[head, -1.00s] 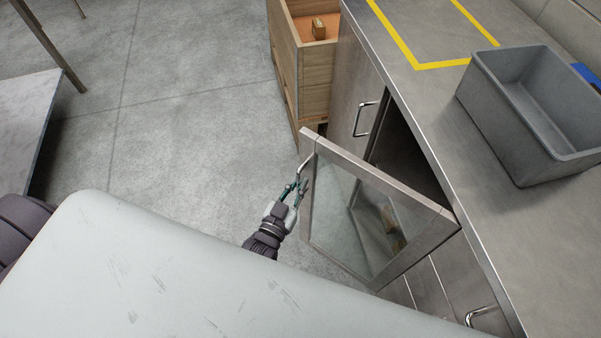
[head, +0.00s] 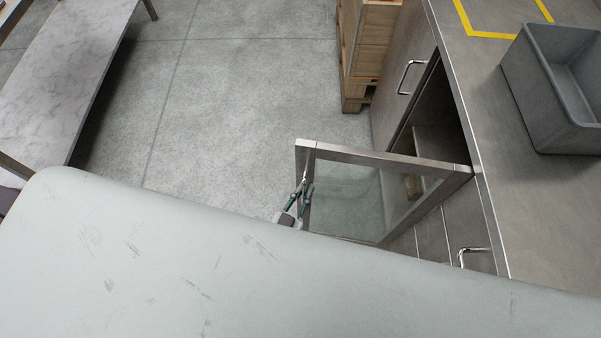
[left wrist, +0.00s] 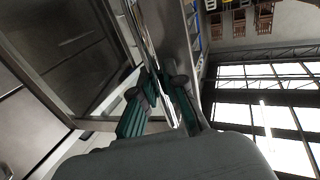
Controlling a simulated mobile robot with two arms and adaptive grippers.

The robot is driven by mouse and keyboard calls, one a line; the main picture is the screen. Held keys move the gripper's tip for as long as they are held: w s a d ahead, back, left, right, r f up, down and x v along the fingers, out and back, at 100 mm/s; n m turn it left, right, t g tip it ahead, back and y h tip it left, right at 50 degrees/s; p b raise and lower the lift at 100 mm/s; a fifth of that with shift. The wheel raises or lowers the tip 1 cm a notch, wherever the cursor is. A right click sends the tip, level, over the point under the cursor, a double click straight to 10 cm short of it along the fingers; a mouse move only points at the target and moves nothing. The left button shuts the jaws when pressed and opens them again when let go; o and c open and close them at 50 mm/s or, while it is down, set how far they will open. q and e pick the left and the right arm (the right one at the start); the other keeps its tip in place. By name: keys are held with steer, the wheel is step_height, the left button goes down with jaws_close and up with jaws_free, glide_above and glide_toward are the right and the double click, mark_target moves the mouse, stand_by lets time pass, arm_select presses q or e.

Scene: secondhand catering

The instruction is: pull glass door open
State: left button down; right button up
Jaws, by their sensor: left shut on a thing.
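The glass door (head: 345,200) has a metal frame and stands swung out from the steel cabinet, hinged at its right side. My left gripper (head: 303,192) is at the door's free left edge, shut on the door handle, which is mostly hidden in the head view. In the left wrist view the green fingers (left wrist: 160,98) close around the bright metal handle (left wrist: 150,50), beside the glass pane (left wrist: 85,60). My right gripper is not in view.
A grey bin (head: 555,90) stands on the steel counter (head: 500,200). A wooden crate stack (head: 372,50) stands on the floor beyond the cabinet. A marble-topped table (head: 75,60) is at the far left. The floor (head: 240,110) left of the door is clear.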

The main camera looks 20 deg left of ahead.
arm_select(q)
steer(key=shift+s+d, duration=0.2)
steer(key=shift+s, duration=0.55)
steer(key=shift+s+d, duration=0.15)
steer(key=shift+s, duration=0.6)
steer(key=c, duration=1.2)
jaws_free()
steer(key=s+a, duration=0.2)
steer(key=s, duration=1)
steer(key=shift+a, duration=0.15)
